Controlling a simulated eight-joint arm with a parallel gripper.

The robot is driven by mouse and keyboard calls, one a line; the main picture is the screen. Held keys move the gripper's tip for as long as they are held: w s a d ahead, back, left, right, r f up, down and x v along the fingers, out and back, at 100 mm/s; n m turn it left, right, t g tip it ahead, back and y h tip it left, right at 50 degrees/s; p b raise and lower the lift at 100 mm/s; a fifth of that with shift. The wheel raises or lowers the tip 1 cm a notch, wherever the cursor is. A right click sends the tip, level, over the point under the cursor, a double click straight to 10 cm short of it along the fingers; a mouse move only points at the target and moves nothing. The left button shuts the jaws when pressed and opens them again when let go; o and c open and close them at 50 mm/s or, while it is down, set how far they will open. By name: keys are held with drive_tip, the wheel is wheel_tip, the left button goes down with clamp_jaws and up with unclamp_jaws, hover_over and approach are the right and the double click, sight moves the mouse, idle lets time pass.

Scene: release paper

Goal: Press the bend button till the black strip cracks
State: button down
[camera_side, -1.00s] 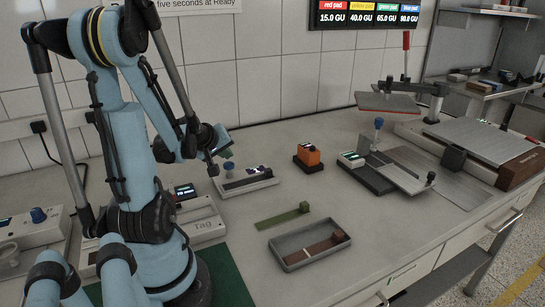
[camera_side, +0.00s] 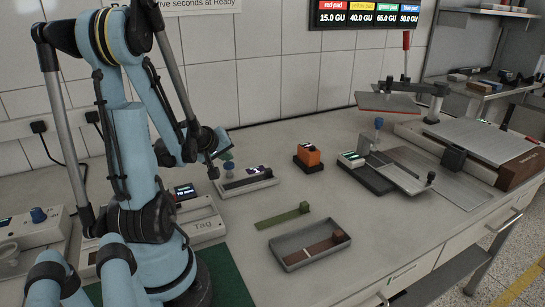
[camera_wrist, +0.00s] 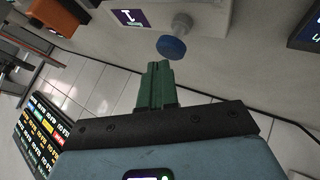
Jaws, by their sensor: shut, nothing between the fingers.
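The bend button looks to be the round blue knob (camera_wrist: 171,47) on a white device (camera_wrist: 215,15) with a small lit screen (camera_wrist: 130,18) in the wrist view. My gripper (camera_wrist: 159,66) has green fingers, closed together and empty. Their tips appear just short of the button in the picture; a small gap shows, and contact cannot be confirmed. In the side view the same white device (camera_side: 262,184) sits under my wrist, its dark top section too small to tell whether a black strip lies there.
An orange block device (camera_side: 308,155) stands to the right. A green strip (camera_side: 280,219) lies on the bench in front, and a grey tray (camera_side: 290,262) holds a brown strip (camera_side: 318,250). A metal plate fixture (camera_side: 405,172) is further right. Bare bench lies between them.

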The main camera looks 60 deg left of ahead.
sight(226, 165)
drive_tip(key=shift+f, duration=0.85)
idle(0.8)
drive_tip(key=shift+r, duration=1.3)
drive_tip(key=shift+r, duration=2.5)
